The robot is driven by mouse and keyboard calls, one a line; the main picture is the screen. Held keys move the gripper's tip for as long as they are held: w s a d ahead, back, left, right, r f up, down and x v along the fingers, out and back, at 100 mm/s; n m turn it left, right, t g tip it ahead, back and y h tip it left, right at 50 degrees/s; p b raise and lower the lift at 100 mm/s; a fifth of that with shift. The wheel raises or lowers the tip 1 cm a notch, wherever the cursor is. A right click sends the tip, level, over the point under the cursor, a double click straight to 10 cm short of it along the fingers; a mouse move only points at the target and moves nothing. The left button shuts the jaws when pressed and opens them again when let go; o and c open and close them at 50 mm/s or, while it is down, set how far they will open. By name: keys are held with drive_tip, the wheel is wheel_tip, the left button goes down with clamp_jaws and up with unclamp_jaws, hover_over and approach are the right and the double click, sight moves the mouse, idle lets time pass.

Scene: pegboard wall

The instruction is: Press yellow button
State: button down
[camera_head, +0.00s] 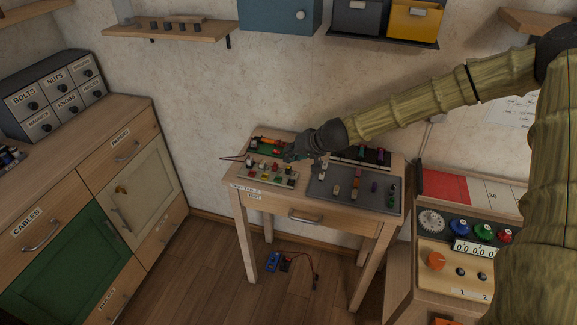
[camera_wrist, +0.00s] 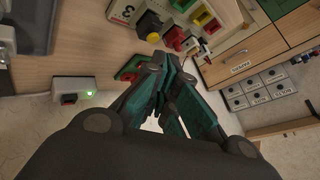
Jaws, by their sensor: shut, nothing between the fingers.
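The yellow button (camera_wrist: 150,24) shows in the wrist view as a yellow cap on a dark base. It sits on a pale button panel (camera_wrist: 122,12) near the top middle. In the head view this panel (camera_head: 254,180) lies at the front left of the small table, its buttons too small to tell apart surely. My gripper (camera_wrist: 164,62) is shut and empty, its teal fingers together just below the yellow button in the wrist view. A gap from the button cannot be judged. In the head view my gripper (camera_head: 292,156) is above the table's left half, behind the panel.
Red and green buttons stand beside the yellow one. A small white box (camera_wrist: 73,90) with a green light is at the left in the wrist view. A grey tray (camera_head: 330,188) with several small parts lies right on the table (camera_head: 290,207). The wall is close behind.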

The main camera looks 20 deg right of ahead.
wheel_tip(320, 180, up, 5)
drive_tip(key=p, duration=0.4)
drive_tip(key=shift+f, duration=0.1)
idle(0.9)
